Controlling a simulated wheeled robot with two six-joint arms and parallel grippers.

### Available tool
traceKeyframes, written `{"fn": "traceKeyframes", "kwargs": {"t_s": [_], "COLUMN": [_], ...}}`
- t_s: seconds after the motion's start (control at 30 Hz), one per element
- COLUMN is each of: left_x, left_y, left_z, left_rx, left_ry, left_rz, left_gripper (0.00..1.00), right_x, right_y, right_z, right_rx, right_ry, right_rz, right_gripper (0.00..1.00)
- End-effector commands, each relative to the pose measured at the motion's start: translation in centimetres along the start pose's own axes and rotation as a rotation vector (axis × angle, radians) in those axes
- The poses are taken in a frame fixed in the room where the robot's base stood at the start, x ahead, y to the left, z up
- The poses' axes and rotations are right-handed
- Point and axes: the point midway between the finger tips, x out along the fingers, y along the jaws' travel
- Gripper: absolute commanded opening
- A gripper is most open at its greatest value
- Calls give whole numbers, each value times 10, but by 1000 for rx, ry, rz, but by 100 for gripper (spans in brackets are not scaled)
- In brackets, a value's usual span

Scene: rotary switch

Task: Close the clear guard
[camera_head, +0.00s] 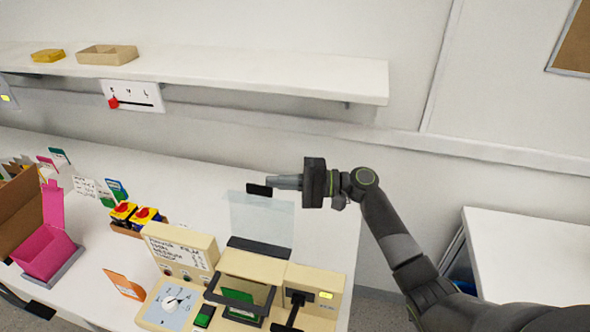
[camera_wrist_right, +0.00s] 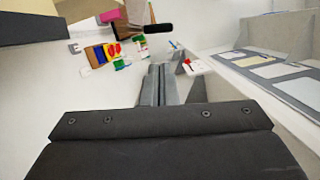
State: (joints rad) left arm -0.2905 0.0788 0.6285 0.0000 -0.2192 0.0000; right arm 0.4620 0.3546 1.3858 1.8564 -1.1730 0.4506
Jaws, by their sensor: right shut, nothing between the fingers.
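The clear guard (camera_head: 262,222) is a see-through panel standing raised, hinged at the back of the beige switch unit (camera_head: 255,268). It has a dark tab (camera_head: 259,190) on its top edge. My right gripper (camera_head: 274,183) is shut and empty, with its fingertips at the tab's right end; I cannot tell whether they touch. In the right wrist view the shut fingers (camera_wrist_right: 160,83) point toward a black bar (camera_wrist_right: 158,28), likely the tab. The rotary dial (camera_head: 170,303) is at the unit's front left. My left gripper is not in view.
A black handle frame (camera_head: 240,300) and a green button (camera_head: 204,316) are on the unit. A shelf (camera_head: 250,75) runs along the wall behind. Table behind the guard is clear.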

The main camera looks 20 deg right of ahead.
Motion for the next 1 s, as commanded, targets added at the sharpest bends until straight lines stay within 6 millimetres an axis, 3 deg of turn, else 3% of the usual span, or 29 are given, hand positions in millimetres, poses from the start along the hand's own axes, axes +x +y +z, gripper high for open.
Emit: {"fn": "traceKeyframes", "kwargs": {"t_s": [0.1, 0.3, 0.47, 1.0], "left_x": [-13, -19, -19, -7], "left_y": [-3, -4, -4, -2], "left_z": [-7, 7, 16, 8], "left_rx": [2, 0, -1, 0], "left_ry": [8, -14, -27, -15], "left_rz": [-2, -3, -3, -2], "left_gripper": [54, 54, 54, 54], "right_x": [3, 5, 5, 12], "right_y": [-3, -1, 0, -4], "right_z": [13, 23, 24, 20], "right_rx": [1, 0, -1, -54], "right_ry": [-1, 0, 1, 0], "right_rz": [-1, -1, -1, 12], "right_gripper": [0, 0, 0, 0]}}
